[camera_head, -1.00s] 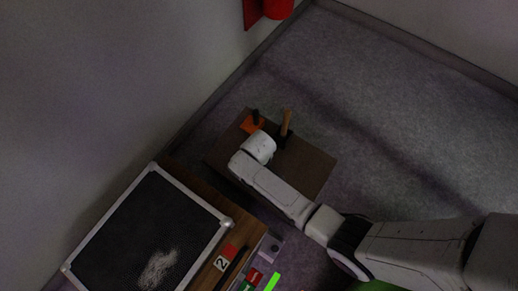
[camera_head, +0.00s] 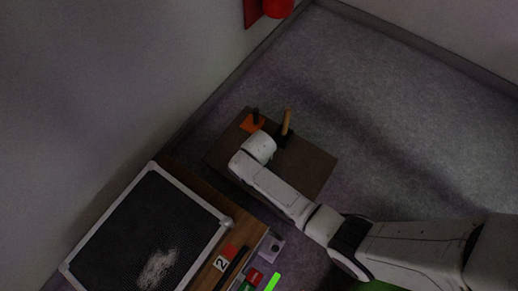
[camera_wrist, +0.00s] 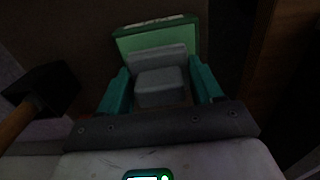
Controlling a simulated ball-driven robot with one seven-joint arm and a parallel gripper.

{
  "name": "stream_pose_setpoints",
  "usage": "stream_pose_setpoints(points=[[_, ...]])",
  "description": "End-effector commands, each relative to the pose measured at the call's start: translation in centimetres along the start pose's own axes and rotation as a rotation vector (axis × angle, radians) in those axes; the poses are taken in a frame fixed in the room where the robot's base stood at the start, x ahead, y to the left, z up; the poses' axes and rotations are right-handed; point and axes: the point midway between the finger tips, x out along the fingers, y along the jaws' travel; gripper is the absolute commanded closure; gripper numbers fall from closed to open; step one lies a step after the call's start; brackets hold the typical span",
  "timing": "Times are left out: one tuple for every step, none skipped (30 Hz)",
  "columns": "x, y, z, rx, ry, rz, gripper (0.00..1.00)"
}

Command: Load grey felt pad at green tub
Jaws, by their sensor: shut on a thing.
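In the wrist view my gripper (camera_wrist: 158,72) has two teal fingers, shut on a grey block-like thing (camera_wrist: 160,86), which looks like the grey felt pad. The green tub (camera_wrist: 155,38) is just beyond the fingertips, with its pale green face toward me and a light label along its top. Whether the pad touches the tub or is inside it I cannot tell. In the head view my white wrist covers the gripper, pad and tub.
The small brown table (camera_head: 313,166) holds an orange thing (camera_head: 251,124) with a black knob and a wooden-handled tool (camera_head: 287,122), whose dark head (camera_wrist: 42,88) is left of my gripper. A black silver-framed panel (camera_head: 140,225) lies at lower left. Open floor is at right.

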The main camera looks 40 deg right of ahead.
Motion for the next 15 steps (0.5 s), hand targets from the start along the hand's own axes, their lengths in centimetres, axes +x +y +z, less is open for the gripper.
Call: stream_pose_setpoints(points=[[0.09, 0.0, -0.03, 0.0, 0.0, 0.0, 0.59], [0.12, 0.0, -0.02, 0.0, 0.0, 0.0, 0.59], [0.17, 0.01, -0.03, 0.0, 0.0, 0.0, 0.59], [0.2, 0.01, -0.02, 0.0, 0.0, 0.0, 0.59], [0.23, 0.01, -0.03, 0.0, 0.0, 0.0, 0.59], [0.28, 0.01, -0.03, 0.0, 0.0, 0.0, 0.59], [0.31, 0.0, -0.02, 0.0, 0.0, 0.0, 0.59], [0.34, 0.0, -0.02, 0.0, 0.0, 0.0, 0.59], [0.39, 0.01, -0.03, 0.0, 0.0, 0.0, 0.59], [0.42, 0.01, -0.02, 0.0, 0.0, 0.0, 0.59], [0.45, 0.01, -0.03, 0.0, 0.0, 0.0, 0.59], [0.49, 0.01, -0.03, 0.0, 0.0, 0.0, 0.59], [0.53, 0.01, -0.02, 0.0, 0.0, 0.0, 0.59], [0.56, 0.01, -0.02, 0.0, 0.0, 0.0, 0.59], [0.6, 0.01, -0.03, 0.0, 0.0, 0.0, 0.59]])
